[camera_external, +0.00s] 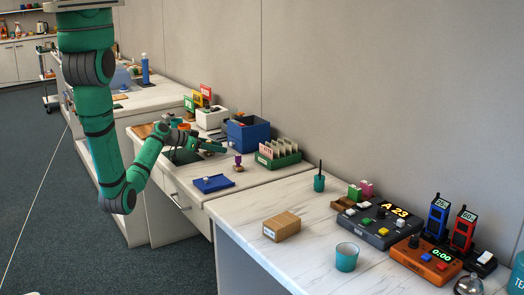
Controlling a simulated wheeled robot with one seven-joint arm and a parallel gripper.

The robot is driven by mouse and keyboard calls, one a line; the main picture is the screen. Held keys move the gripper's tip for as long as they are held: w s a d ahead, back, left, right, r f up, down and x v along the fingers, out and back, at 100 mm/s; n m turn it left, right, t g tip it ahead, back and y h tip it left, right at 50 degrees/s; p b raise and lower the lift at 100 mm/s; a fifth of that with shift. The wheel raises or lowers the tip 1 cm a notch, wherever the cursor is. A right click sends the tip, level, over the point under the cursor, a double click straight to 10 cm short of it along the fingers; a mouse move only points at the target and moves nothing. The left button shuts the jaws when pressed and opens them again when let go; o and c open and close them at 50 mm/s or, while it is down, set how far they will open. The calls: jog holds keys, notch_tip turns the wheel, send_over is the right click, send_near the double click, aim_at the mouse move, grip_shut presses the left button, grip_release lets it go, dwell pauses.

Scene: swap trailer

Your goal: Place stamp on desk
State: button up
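A small purple-handled item that looks like the stamp (238,161) stands upright on the light desk (262,177), between a blue flat tray and a green card box. My green arm reaches over the desk from the left. My gripper (222,148) is above the desk, a little left of and behind the stamp in the picture, and looks apart from it. The gripper is small here, and its finger opening does not show clearly.
The blue tray (212,184) lies at the desk's front. The green card box (278,156) and a blue bin (248,134) stand behind. A nearer table holds a cardboard box (282,226), a teal cup (346,257) and control boxes (380,222).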

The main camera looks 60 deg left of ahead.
jog(key=shift+s+f, duration=0.15)
jog(key=shift+f, duration=0.6)
jog(key=shift+r, duration=0.25)
jog(key=shift+s+r, duration=0.15)
jog(key=shift+r, duration=0.15)
jog(key=v, duration=1.1)
jog(key=shift+s+r, duration=0.1)
jog(key=shift+r, duration=0.35)
